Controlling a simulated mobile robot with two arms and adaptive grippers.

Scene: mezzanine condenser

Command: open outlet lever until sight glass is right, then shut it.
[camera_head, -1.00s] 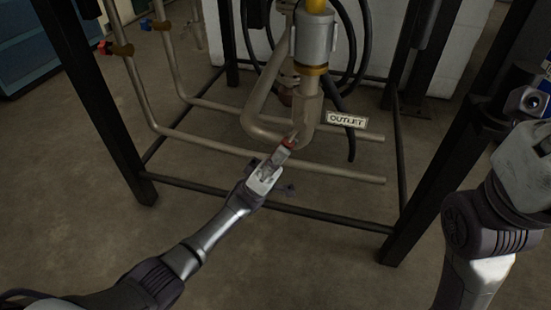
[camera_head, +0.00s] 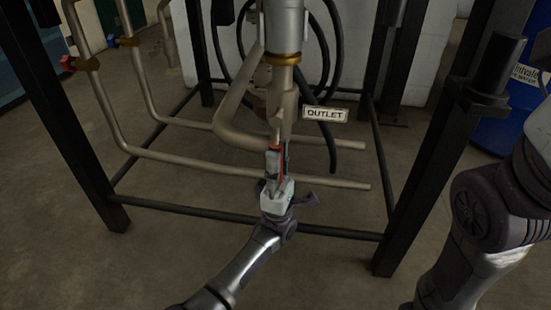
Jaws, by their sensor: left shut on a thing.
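The outlet lever (camera_head: 281,150) shows as a small red piece below the vertical pipe under the brass-collared cylinder (camera_head: 284,22). My left gripper (camera_head: 276,168) is shut on the lever, and its fingers hide most of it. The white OUTLET tag (camera_head: 325,114) is just right of the pipe. I cannot make out a sight glass or its level in this view. My right arm shows at the right edge, but its gripper is out of view.
A dark frame with a left post (camera_head: 75,140) and right post (camera_head: 420,150) surrounds the pipes. Low pipes (camera_head: 180,160) run across behind my gripper. Black hoses (camera_head: 325,60) hang behind the cylinder. A blue drum (camera_head: 500,125) stands at the right.

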